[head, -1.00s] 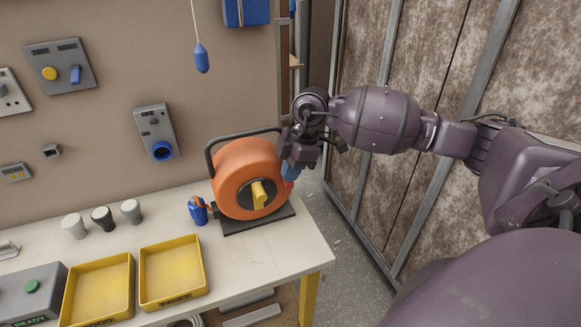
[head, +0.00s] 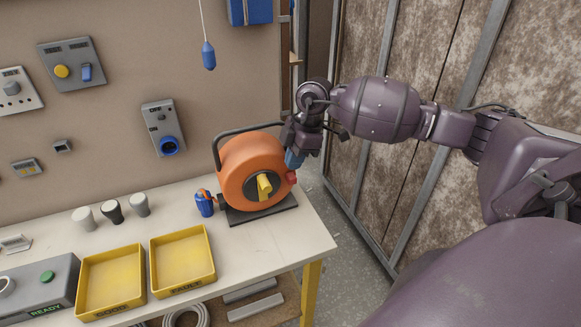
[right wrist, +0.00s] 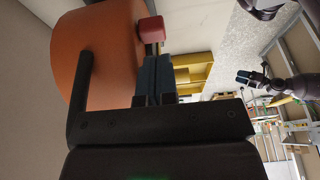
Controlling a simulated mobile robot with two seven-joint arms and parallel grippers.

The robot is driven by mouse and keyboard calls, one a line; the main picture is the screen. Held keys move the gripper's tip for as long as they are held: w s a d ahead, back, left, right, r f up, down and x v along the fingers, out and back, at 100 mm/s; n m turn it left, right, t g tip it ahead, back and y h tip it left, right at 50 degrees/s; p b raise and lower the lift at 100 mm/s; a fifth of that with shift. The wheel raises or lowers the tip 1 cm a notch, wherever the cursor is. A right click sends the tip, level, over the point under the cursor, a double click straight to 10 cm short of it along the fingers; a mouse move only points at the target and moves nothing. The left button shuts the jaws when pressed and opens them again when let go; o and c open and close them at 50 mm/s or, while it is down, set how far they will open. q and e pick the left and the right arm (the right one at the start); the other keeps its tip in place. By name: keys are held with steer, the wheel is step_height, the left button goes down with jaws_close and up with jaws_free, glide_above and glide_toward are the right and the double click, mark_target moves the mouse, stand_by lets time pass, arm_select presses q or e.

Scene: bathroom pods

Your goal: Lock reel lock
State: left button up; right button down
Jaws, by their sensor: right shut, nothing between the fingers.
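The orange cable reel (head: 237,172) stands on a dark base on the bench, with a yellow crank (head: 264,184) on its face. A red knob (head: 291,178), which seems to be the reel lock, sticks out at its right side; it also shows in the right wrist view (right wrist: 150,30). My right gripper (head: 294,160) is shut and empty, its blue fingertips just above the knob. In the right wrist view the fingertips (right wrist: 156,62) point at the knob; whether they touch it I cannot tell. Another gripper, seemingly my left (right wrist: 247,77), shows small in the right wrist view.
Two yellow trays (head: 147,282) and several small cups (head: 112,211) are on the bench left of the reel. A blue-and-orange connector (head: 204,204) is beside it. A brown wall panel (head: 450,60) with metal posts stands at right. The bench's right front corner is clear.

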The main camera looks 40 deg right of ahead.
steer(key=shift+d+r, duration=0.1)
steer(key=shift+r, duration=0.5)
arm_select(q)
steer(key=shift+s+a+f, duration=0.1)
steer(key=shift+s+a, duration=0.05)
steer(key=shift+a, duration=0.25)
arm_select(e)
steer(key=v, duration=1)
steer(key=shift+w+f, duration=0.1)
